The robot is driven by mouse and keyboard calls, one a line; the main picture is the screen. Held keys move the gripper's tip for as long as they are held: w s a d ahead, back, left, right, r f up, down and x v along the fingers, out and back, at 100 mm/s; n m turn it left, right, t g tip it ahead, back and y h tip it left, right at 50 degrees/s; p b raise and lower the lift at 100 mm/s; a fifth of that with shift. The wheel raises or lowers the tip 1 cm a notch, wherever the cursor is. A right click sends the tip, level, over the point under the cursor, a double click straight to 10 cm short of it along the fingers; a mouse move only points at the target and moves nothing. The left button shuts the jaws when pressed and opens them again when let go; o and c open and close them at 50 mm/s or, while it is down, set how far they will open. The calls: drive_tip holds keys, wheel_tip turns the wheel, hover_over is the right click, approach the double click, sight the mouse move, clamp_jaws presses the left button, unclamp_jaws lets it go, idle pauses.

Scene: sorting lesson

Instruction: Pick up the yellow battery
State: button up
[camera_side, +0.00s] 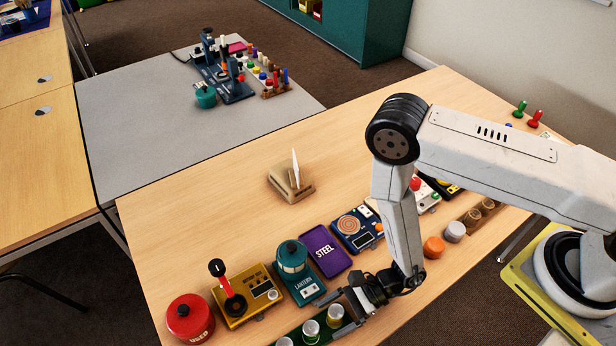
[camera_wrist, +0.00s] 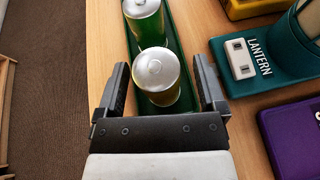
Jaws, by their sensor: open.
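The yellow battery (camera_wrist: 160,88), a cylinder with a silver top, stands upright in a long dark green tray (camera_wrist: 188,93). It also shows in the side view (camera_side: 335,318), at the end of the row nearest my gripper. My gripper (camera_wrist: 163,86) is open, with one finger at the left and one at the right of the yellow battery. A gap shows between each finger and the battery. A green battery (camera_wrist: 146,28) stands just beyond the yellow one.
A teal lantern base (camera_side: 305,287) and a purple STEEL tray (camera_side: 325,250) lie close by on the wooden table. A yellow box with a lever (camera_side: 247,297) and a red USED pot (camera_side: 190,320) stand to the left.

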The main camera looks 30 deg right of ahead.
sight(336, 311)
clamp_jaws()
drive_tip(key=shift+r, duration=0.15)
drive_tip(key=shift+r, duration=4.9)
